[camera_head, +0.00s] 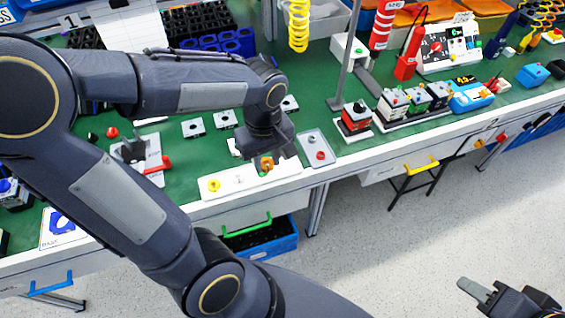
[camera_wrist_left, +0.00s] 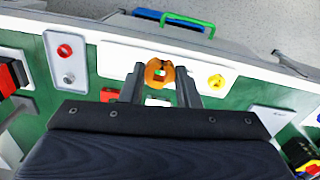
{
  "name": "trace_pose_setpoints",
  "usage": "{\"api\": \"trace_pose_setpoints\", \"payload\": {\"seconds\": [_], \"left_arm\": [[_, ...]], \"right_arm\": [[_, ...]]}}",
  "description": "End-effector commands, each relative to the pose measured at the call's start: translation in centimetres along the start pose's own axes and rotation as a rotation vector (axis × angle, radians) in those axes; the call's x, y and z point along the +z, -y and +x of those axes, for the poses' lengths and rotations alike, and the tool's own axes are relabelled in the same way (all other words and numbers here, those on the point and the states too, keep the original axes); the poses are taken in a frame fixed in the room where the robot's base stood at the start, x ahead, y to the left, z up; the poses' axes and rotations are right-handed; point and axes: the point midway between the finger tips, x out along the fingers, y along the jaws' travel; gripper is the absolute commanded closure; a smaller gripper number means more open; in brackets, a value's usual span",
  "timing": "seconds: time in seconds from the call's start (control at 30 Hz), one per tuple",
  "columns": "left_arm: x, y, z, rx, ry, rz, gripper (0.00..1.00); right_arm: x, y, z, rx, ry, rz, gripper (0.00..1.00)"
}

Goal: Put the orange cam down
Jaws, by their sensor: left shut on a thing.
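The orange cam (camera_head: 266,164) is a small orange piece with a pale and green centre. My left gripper (camera_head: 265,155) points down over the bench and is shut on it. In the left wrist view the cam (camera_wrist_left: 159,73) sits between the two fingertips of the left gripper (camera_wrist_left: 160,82). It is over the white tray (camera_head: 235,184), which also holds a yellow round part (camera_head: 213,185). I cannot tell whether the cam touches the tray. My right gripper (camera_head: 500,297) shows at the bottom right, away from the bench, partly cut off.
A grey tray (camera_head: 314,140) with a red part stands just right of the white tray. A red-handled clamp fixture (camera_head: 145,160) is to the left. Assembled switches (camera_head: 355,117) stand further right. The green bench (camera_head: 190,187) ends close in front of the white tray.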

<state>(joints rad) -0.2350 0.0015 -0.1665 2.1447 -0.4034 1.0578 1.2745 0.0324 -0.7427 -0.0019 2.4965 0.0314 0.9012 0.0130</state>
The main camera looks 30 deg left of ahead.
Motion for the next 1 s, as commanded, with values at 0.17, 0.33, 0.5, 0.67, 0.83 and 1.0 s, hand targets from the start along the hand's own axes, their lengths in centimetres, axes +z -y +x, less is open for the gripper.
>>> {"api": "trace_pose_setpoints", "payload": {"seconds": [0.17, 0.33, 0.5, 0.67, 0.83, 1.0], "left_arm": [[-2.3, -3.3, 2.8, -0.007, 0.003, -0.002, 0.98], [-3.7, -5.2, 5.6, -0.004, 0.002, -0.001, 0.98], [-4.3, -6.1, 6.7, -0.001, 0.001, -0.001, 0.98], [-4.6, -6.6, 8.7, -0.003, 0.002, 0.0, 0.98], [-4.6, -6.6, 10.3, -0.001, 0.001, 0.0, 0.98], [-4.6, -6.6, 10.4, 0.001, 0.0, 0.0, 0.98]], "right_arm": [[0.1, -0.1, 0.1, 0.0, 0.0, 0.0, 0.64], [0.1, -0.1, 0.2, 0.0, 0.0, 0.0, 0.64], [0.1, -0.1, 0.2, 0.0, 0.0, 0.0, 0.64], [0.2, -0.2, 0.4, 0.0, 0.0, 0.0, 0.64], [0.2, -0.2, 0.5, 0.0, 0.0, 0.0, 0.64], [0.2, -0.2, 0.5, 0.0, 0.0, 0.0, 0.64]]}}
